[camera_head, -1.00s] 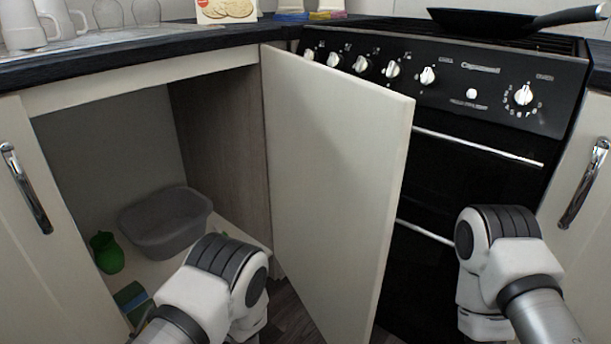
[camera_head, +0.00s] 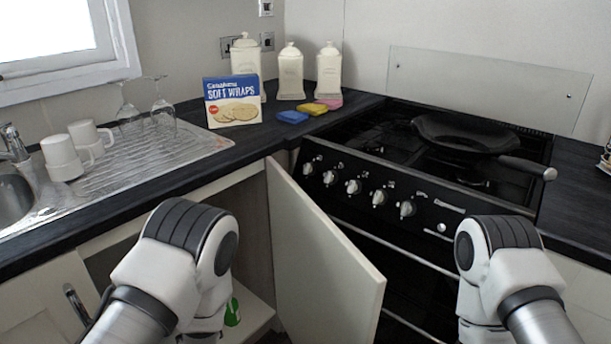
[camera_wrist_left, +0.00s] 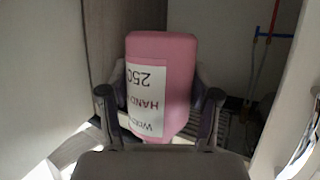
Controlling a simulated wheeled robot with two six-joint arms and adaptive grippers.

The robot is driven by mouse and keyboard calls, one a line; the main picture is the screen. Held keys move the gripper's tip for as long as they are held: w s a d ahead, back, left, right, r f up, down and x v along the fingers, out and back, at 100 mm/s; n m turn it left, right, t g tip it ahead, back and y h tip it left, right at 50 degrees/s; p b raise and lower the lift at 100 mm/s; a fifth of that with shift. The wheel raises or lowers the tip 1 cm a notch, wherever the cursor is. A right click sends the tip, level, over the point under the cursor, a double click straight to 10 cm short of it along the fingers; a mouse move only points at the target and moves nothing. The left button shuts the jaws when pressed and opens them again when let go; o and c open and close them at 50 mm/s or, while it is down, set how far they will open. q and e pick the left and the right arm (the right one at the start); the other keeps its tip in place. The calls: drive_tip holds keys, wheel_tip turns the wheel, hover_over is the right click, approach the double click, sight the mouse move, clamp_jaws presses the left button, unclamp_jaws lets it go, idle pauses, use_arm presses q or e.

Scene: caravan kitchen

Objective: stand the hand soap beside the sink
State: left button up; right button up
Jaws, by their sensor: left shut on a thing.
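The hand soap is a pink bottle (camera_wrist_left: 177,52) with a white label, its print upside down in the left wrist view. My left gripper (camera_wrist_left: 160,95) is shut on it, with one finger on each side. The head view does not show the soap or the left fingers; they are hidden below my left arm. The sink (camera_head: 14,198) is a metal basin cut off at the left edge of the head view, with a tap (camera_head: 12,143) behind it. Of my right arm only the upper links show; its gripper is out of view.
The ribbed drainer (camera_head: 150,160) holds two white mugs and upturned glasses. An open cabinet door (camera_head: 325,255) juts out between my arms. A pan (camera_head: 465,135) sits on the hob.

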use_arm(q)
drive_tip(key=s+d+r+m+h+p, duration=0.1)
drive_tip(key=d+r+h+p, duration=0.1)
drive_tip(key=r+p, duration=0.3)
drive_tip(key=s+d+r+m+h+p, duration=0.2)
drive_tip(key=r+p, duration=0.4)
drive_tip(key=r, duration=0.7)
drive_tip(key=shift+s+r+m+t, duration=0.25)
drive_tip(key=shift+s+m+t, duration=0.05)
drive_tip(key=shift+t, duration=0.1)
use_arm(e)
wheel_tip(320, 180, up, 14)
drive_tip(key=shift+r, duration=0.2)
